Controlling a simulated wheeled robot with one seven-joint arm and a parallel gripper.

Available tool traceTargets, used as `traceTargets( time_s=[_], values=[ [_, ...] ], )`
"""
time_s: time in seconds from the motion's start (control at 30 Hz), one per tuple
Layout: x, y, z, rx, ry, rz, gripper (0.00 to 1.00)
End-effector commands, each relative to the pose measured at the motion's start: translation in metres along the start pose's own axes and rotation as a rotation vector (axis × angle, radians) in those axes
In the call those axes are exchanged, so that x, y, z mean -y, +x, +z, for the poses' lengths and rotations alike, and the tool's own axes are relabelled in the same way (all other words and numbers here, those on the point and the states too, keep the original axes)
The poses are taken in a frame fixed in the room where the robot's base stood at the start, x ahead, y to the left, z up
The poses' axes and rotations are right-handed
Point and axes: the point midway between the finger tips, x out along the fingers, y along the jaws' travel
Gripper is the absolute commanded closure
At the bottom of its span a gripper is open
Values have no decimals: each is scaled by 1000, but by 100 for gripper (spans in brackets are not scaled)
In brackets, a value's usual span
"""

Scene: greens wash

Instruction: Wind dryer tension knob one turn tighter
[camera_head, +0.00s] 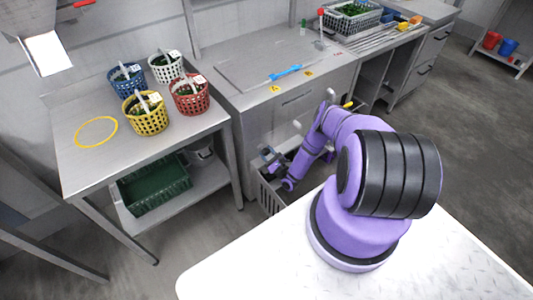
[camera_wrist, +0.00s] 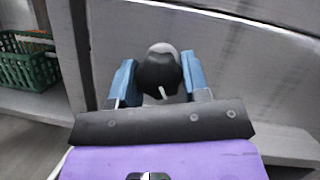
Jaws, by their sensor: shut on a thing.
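The tension knob (camera_wrist: 160,72) is a black, lobed knob with a white pointer mark low on its face, in the middle of the wrist view. The mark points down and slightly right. My gripper (camera_wrist: 158,64) has its two blue fingers on the left and right sides of the knob and is shut on it. In the head view my gripper (camera_head: 271,158) is low against the front of the grey steel cabinet (camera_head: 290,115). The knob cannot be made out there.
A grey crate-like bin (camera_head: 270,197) stands below my gripper. A steel table (camera_head: 75,160) to the left carries several coloured baskets and a yellow ring (camera_head: 80,138). A green crate (camera_head: 155,190) sits on its lower shelf and shows in the wrist view (camera_wrist: 28,68).

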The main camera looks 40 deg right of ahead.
Motion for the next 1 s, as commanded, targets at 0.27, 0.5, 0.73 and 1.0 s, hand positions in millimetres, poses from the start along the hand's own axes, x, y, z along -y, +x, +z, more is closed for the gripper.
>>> traceTargets(
  time_s=[0.27,0.5,0.73,1.0],
  values=[
    [0,-1,-1,-3,23,-10,81],
    [0,-1,-1,-3,23,-10,81],
    [0,-1,0,-2,23,-10,32],
    [0,-3,0,-2,23,-8,32]
  ],
)
